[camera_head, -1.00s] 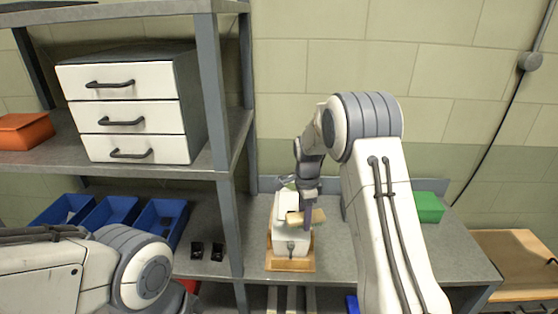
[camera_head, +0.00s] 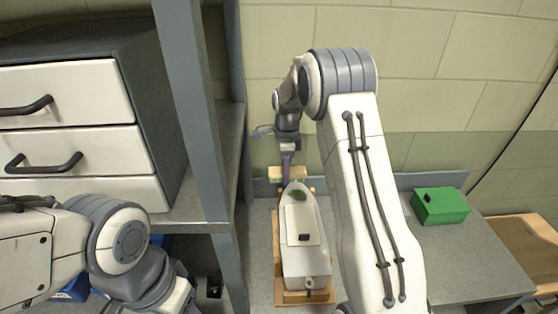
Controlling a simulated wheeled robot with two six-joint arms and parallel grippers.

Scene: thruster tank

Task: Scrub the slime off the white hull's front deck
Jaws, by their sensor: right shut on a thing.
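The white hull (camera_head: 311,262) sits lengthwise in a wooden cradle (camera_head: 283,298) on the grey bench. A dark green slime patch (camera_head: 299,196) lies on the deck at its far, narrow end. A raised white hatch panel (camera_head: 302,217) with a small black fitting is nearer me. My right gripper (camera_head: 287,165) points down just beyond that far end, shut on a tan scrubbing block (camera_head: 275,174). The block is at or just behind the hull's tip; I cannot tell whether it touches. My left arm comes in at lower left; its gripper is out of view.
A grey shelf post (camera_head: 200,130) stands left of the hull, beside a white-fronted drawer cabinet (camera_head: 70,95). A green box (camera_head: 440,206) sits on the bench at right. Bare bench lies between the hull and the green box, partly behind my right arm.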

